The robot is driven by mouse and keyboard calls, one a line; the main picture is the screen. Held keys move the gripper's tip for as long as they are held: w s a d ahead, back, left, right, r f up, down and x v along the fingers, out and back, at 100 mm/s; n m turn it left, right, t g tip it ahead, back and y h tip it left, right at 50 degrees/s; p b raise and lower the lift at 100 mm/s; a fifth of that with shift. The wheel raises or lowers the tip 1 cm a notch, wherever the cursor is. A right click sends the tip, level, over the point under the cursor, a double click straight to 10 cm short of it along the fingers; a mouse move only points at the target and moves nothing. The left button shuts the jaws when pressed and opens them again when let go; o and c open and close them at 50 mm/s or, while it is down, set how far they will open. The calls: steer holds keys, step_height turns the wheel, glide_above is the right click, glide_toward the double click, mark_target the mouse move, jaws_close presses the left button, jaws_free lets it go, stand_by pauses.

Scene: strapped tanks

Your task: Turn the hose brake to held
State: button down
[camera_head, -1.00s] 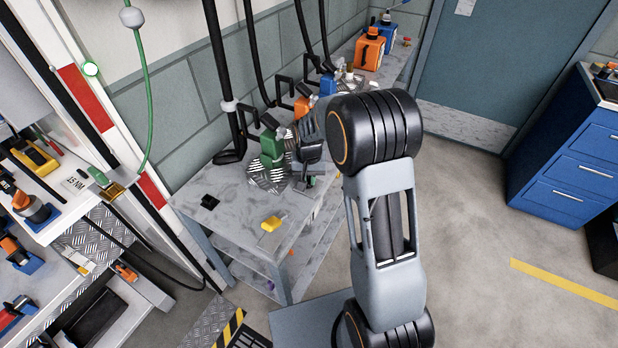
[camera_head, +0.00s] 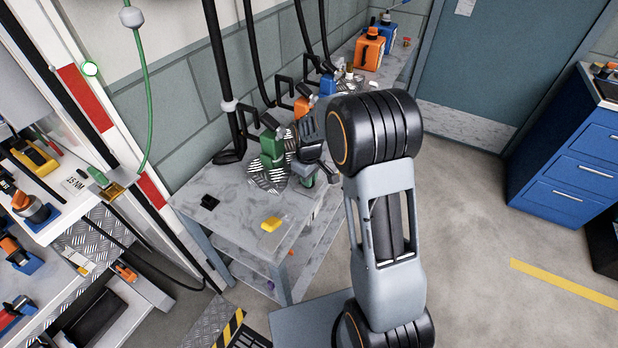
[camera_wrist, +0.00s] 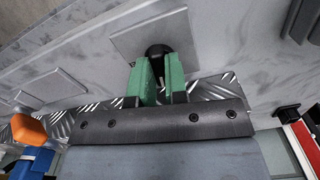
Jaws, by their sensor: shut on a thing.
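My gripper (camera_head: 306,178) is low over the near part of the grey bench, beside a green tank (camera_head: 271,148). In the wrist view its two green fingers (camera_wrist: 158,78) stand close together on either side of a dark round part (camera_wrist: 158,50). My gripper is shut on this dark part, which sits at a flat grey plate (camera_wrist: 122,40). The fingers hide most of it. I cannot tell for sure whether it is the hose brake, and no setting mark is readable. In the head view my wrist hides the gripped spot.
The grey bench (camera_head: 235,190) also bears a yellow piece (camera_head: 271,224), a small black block (camera_head: 209,202) and orange and blue tanks farther back. Black hoses hang along the wall behind. A blue drawer cabinet (camera_head: 565,165) stands right. The floor between is open.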

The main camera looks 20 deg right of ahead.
steer(key=shift+n, duration=1)
steer(key=c, duration=1.1)
jaws_free()
steer(key=shift+c, duration=0.2)
steer(key=shift+r, duration=0.1)
step_height(320, 180, up, 14)
steer(key=shift+p, duration=0.35)
